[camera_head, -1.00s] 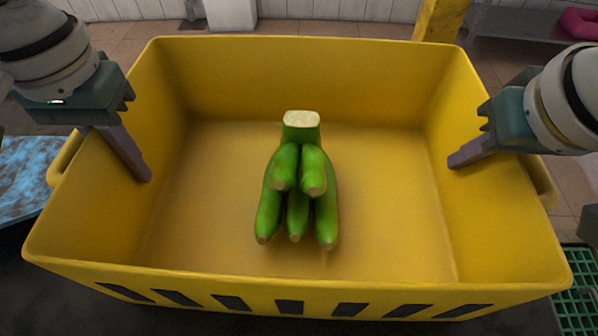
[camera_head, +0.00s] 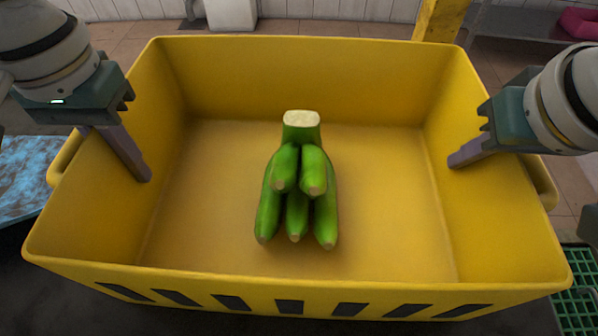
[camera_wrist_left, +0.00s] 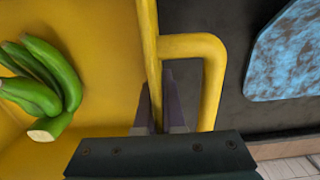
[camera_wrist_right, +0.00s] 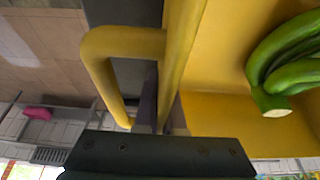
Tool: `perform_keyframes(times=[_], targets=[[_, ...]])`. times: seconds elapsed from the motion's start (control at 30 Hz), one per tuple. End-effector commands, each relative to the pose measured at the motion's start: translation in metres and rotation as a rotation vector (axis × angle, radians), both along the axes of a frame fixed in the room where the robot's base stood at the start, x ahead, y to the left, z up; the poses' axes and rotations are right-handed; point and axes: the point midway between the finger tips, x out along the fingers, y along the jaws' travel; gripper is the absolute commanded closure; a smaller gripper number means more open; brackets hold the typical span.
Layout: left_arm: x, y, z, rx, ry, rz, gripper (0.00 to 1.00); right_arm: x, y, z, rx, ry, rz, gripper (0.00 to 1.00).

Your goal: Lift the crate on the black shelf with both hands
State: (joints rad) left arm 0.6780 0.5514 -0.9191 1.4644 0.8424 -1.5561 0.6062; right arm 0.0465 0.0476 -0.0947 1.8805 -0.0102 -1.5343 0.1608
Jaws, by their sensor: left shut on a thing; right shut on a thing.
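A large yellow crate (camera_head: 300,283) fills the middle of the head view, with a bunch of green bananas (camera_head: 297,190) lying on its floor. My left gripper (camera_head: 135,165) is shut on the crate's left wall, one finger inside and the other outside, beside the left handle (camera_wrist_left: 212,75). My right gripper (camera_head: 465,158) is shut on the right wall in the same way, beside the right handle (camera_wrist_right: 92,65). Both wrist views show the crate's rim between the fingers. The outer fingers are mostly hidden in the head view.
A dark surface (camera_head: 45,295) shows in front of the crate. A blue-white mottled patch (camera_head: 25,175) is at the left. A green grid (camera_head: 572,300) is at the lower right. A yellow post (camera_head: 440,20) stands behind, with a pink object (camera_head: 580,22) far right.

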Motion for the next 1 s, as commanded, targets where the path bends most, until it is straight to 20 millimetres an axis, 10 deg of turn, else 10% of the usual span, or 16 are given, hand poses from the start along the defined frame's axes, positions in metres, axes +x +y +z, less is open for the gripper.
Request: perform_keyframes(times=[0.57, 1.0], targets=[[0.001, 0.0, 0.006, -0.001, -0.003, 0.0, 1.0, 0.001, 0.0, 0.006, 0.0, -0.004, 0.0, 1.0], [0.001, 0.0, 0.046, -0.001, -0.003, 0.0, 1.0, 0.001, 0.0, 0.046, 0.0, -0.003, 0.0, 1.0]])
